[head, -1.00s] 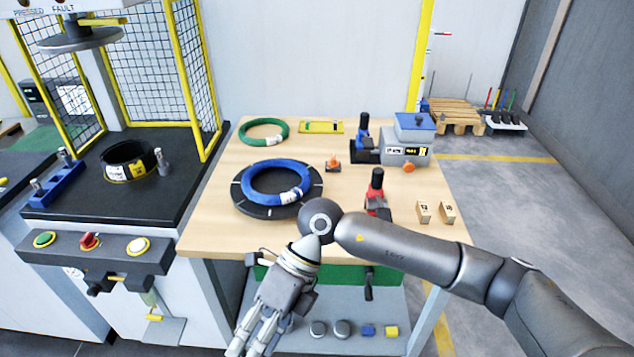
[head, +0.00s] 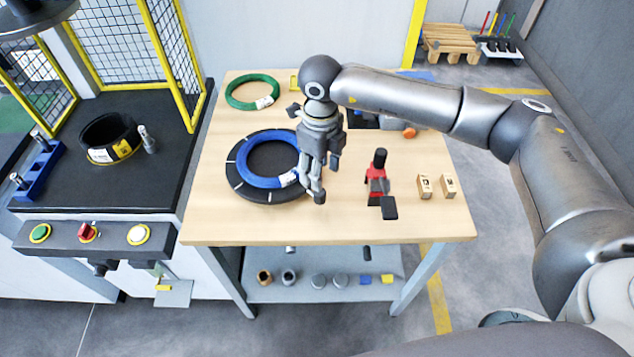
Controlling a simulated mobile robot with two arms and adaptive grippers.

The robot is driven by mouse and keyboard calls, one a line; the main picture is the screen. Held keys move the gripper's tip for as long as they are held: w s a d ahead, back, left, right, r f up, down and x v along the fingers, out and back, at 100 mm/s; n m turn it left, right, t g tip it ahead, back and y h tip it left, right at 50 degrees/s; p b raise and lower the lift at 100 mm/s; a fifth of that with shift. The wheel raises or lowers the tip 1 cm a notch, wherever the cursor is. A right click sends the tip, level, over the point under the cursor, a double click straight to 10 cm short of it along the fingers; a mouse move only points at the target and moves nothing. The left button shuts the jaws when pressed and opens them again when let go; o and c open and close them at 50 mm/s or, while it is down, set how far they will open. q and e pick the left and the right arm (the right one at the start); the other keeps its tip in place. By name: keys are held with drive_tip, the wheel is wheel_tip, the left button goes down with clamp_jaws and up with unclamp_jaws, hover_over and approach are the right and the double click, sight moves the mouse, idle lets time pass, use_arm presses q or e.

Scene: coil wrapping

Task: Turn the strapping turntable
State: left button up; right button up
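The strapping turntable (head: 237,182) is a black disc with white marks at the left of the wooden table. A blue coil (head: 243,148) with a white label lies flat on it. My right gripper (head: 314,192) points down at the turntable's right edge, close to the coil's label. Its fingers look close together, but their gap and any contact with the turntable are not clear. My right arm and hand hide part of the table behind them. My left gripper is not in view.
A green coil (head: 252,91) lies at the back left of the table (head: 335,226). The press station with a black coil (head: 109,137) is at left. The table's front strip is clear.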

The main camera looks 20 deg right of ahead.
wheel_tip(320, 180, down, 8)
drive_tip(key=shift+f+p, duration=0.25)
drive_tip(key=shift+p, duration=0.95)
drive_tip(key=shift+s+f, duration=0.1)
drive_tip(key=shift+f, duration=0.15)
drive_tip(key=shift+f, duration=0.1)
drive_tip(key=shift+c, duration=0.5)
clamp_jaws()
